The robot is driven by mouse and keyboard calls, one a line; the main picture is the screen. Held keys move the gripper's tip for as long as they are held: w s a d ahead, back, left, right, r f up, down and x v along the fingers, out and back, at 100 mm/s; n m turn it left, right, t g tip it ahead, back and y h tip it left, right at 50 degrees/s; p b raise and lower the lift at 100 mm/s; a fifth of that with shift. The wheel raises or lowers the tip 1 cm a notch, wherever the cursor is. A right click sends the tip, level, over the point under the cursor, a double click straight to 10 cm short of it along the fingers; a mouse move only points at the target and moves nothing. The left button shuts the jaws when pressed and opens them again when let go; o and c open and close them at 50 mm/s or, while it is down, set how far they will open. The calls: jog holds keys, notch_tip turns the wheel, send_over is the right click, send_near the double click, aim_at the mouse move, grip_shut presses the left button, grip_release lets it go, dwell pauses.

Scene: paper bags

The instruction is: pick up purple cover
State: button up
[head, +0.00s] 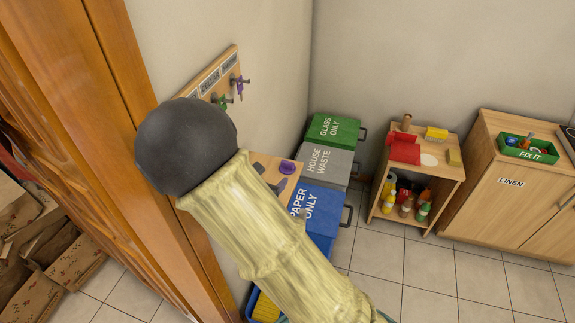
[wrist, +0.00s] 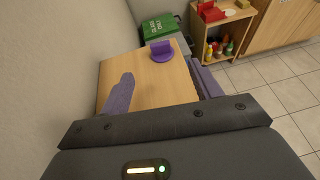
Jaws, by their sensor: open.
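The purple cover (wrist: 162,52) lies on the far part of a small wooden top (wrist: 160,85) in the wrist view. It has a round flat base and an upright grip. It also shows small in the head view (head: 288,167), near the top's far right corner. My gripper (wrist: 164,88) is open and empty, with its two purple-grey fingers spread over the wooden top. The cover is ahead of the fingertips, between their lines and apart from them. In the head view, much of the wooden top and gripper is hidden.
Beside the top stand blue (head: 325,204), grey (head: 326,162) and green (head: 334,130) lidded bins. A wall with a key rack (head: 217,79) is at left. Tiled floor is free at lower right.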

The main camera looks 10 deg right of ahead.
jog(key=p, duration=0.1)
send_near(287, 164)
jog(key=x, duration=0.3)
jog(key=shift+w+d, duration=0.15)
jog(key=shift+w, duration=0.1)
jog(key=p+x, duration=0.2)
jog(key=x, duration=0.3)
jog(key=shift+w+f, duration=0.1)
dwell(0.4)
jog(key=c, duration=1)
